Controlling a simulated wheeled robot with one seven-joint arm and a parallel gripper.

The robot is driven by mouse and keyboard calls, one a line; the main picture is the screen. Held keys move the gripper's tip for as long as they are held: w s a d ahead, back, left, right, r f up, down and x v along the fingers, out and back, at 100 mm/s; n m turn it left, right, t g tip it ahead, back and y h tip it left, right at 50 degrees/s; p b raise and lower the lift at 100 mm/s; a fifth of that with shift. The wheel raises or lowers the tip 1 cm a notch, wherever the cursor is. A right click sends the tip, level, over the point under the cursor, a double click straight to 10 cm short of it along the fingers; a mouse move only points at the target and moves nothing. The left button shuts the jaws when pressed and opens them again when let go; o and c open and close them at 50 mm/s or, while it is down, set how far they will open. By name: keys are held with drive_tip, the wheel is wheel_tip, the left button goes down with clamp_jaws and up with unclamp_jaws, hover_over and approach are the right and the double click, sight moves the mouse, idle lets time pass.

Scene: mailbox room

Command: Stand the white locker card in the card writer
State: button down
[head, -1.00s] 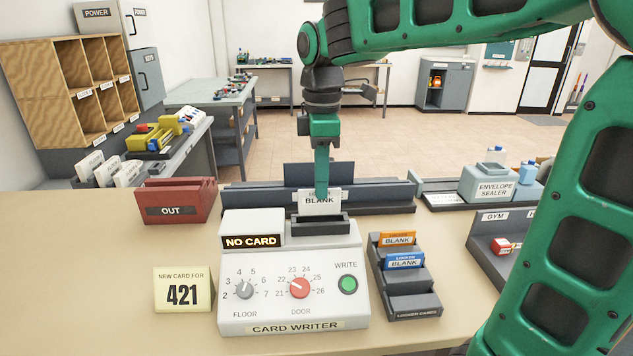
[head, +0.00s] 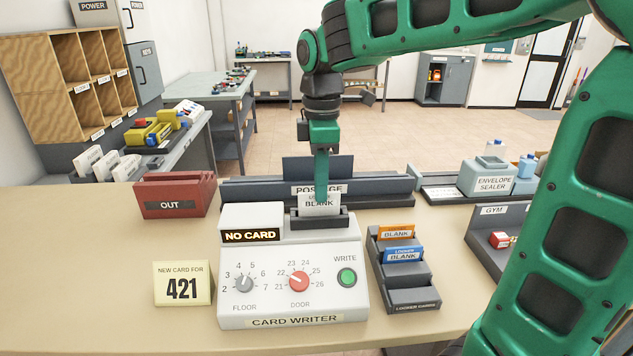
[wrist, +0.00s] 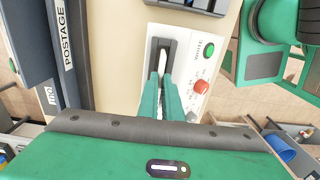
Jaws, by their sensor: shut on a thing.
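The white locker card (head: 319,208), marked BLANK, is upright at the slot (head: 320,221) on top of the card writer (head: 230,290). My gripper (head: 321,196) is shut on the card's top from above. In the wrist view the card (wrist: 163,62) shows edge-on between the fingers (wrist: 168,88), in line with the dark slot. The card's lower edge is hidden by the slot's front wall, so I cannot tell how deep it sits. The writer's display (head: 250,234) reads NO CARD.
A locker card rack (head: 405,290) with an orange and a blue card stands right of the writer. A sign (head: 183,283) reading 421 stands left. The red OUT tray (head: 172,196) is behind it. A grey POSTAGE unit (head: 375,190) stands close behind the slot.

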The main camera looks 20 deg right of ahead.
drive_tip(key=shift+f, duration=0.15)
drive_tip(key=shift+f, duration=0.5)
drive_tip(key=c, duration=1.9)
unclamp_jaws()
drive_tip(key=shift+o, duration=0.2)
drive_tip(key=shift+r, duration=3.55)
drive_tip(key=shift+d, duration=0.1)
